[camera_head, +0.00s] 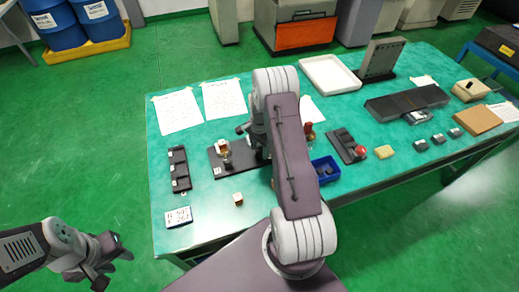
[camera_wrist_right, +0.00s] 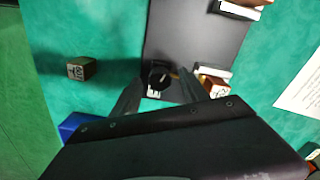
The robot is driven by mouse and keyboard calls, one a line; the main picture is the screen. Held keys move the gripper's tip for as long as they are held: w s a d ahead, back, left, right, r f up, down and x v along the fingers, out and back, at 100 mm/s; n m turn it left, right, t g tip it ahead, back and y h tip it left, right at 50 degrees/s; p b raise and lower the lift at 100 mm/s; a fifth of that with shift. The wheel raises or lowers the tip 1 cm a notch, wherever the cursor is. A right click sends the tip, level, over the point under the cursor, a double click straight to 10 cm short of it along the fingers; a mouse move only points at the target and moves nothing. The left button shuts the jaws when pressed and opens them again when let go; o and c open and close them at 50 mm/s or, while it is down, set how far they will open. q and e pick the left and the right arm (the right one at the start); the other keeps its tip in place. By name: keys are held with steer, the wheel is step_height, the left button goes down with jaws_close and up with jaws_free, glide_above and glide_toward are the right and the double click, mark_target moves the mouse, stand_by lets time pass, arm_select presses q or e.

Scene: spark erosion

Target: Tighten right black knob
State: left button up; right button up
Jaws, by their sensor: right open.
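The right black knob (camera_wrist_right: 160,77) stands at the near end of a dark plate (camera_wrist_right: 190,35) in the right wrist view, with a small white label beside it. My right gripper (camera_wrist_right: 160,92) is open, with one finger on each side of the knob and gaps visible. In the head view the plate (camera_head: 216,172) lies on the green table, with another dark knob (camera_head: 228,163) on it; my right arm hides the right knob. My left gripper (camera_head: 112,264) is open and empty, off the table's front left.
A small wooden cube (camera_head: 238,200) lies in front of the plate. A blue bin (camera_head: 325,170) stands right of my right arm. A black rack (camera_head: 180,171) lies left of the plate. Paper sheets (camera_head: 224,98) lie behind. The front left table surface is mostly clear.

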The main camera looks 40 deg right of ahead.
mark_target(259, 151)
step_height(259, 151, up, 9)
steer(key=b, duration=0.1)
stand_by(0.5)
